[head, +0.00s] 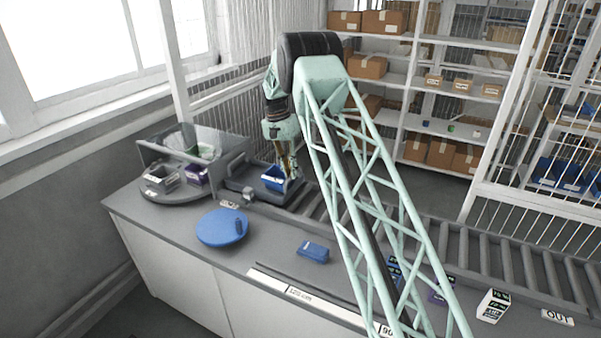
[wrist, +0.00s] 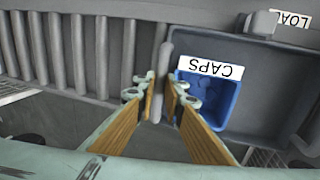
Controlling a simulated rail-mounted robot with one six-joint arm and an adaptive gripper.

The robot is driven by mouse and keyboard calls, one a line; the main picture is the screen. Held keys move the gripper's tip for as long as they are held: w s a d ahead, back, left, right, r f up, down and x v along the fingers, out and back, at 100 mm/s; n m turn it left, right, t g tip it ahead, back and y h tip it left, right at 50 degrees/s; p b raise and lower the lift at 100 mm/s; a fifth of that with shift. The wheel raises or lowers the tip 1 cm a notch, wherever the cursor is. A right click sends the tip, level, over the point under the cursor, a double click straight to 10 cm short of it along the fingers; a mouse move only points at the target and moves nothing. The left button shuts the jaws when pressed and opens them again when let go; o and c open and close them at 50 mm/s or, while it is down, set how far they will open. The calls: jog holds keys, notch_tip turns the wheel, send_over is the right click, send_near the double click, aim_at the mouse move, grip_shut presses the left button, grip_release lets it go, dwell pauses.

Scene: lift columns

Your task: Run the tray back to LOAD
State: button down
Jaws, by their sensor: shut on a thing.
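The dark grey tray (head: 237,187) sits at the left end of the roller track in the head view, carrying a blue bin (head: 272,178). In the wrist view the tray (wrist: 262,58) holds the blue bin (wrist: 207,98), labelled CAPS, near its edge by my gripper. My gripper (wrist: 160,97) is shut on the tray's upright grey edge bar, one wooden-faced finger on each side. In the head view my gripper (head: 292,174) reaches down at the tray's right end. The LOAD sign (wrist: 291,18) is partly cut off beyond the tray in the wrist view.
A turntable (head: 170,194) with grey and purple bins stands left, behind a clear panel. A round blue disc (head: 222,227) and a blue box (head: 313,251) are on the counter. Rollers (head: 500,262) run right towards an OUT sign (head: 557,317). My arm hides part of the counter.

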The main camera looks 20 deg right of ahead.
jog(key=shift+w+r, duration=0.15)
jog(key=shift+w, duration=0.1)
jog(key=c, duration=2.7)
grip_release()
jog(key=shift+a, duration=0.2)
jog(key=shift+w+a+r, duration=0.25)
jog(key=shift+w+r, duration=0.05)
jog(key=shift+r, duration=1.65)
jog(key=shift+w+a+r, duration=0.2)
jog(key=shift+w+r, duration=0.05)
jog(key=shift+r, duration=1.65)
jog(key=shift+w+a+r, duration=0.25)
jog(key=shift+w+r, duration=0.05)
jog(key=shift+r, duration=1.65)
